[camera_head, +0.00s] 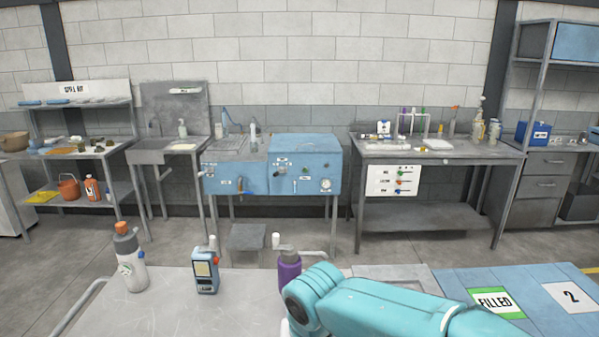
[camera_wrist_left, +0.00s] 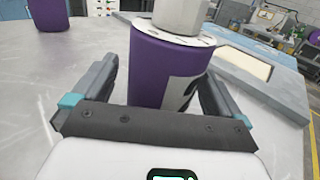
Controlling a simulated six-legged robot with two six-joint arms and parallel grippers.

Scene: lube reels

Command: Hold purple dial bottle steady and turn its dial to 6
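A purple bottle (camera_wrist_left: 165,75) stands upright on the grey table in the left wrist view. A white, marked dial ring (camera_wrist_left: 178,36) and a grey knob (camera_wrist_left: 182,12) sit on its top; the dial's setting is not readable. A black-and-white label shows on its right side. My left gripper (camera_wrist_left: 158,85) is open, with its fingers on either side of the bottle and a visible gap at the left. A second purple thing (camera_wrist_left: 48,14) stands farther back at the left. In the head view a purple bottle (camera_head: 289,274) with a dark top stands behind my teal arm link; which one it is I cannot tell.
On the grey table (camera_head: 170,310) stand a white bottle with an orange cap (camera_head: 130,262) and a blue-grey handheld device (camera_head: 206,272). A blue surface with a "FILLED" card (camera_head: 494,302) and a "2" card (camera_head: 570,297) lies at the right. My arm link covers the table's front middle.

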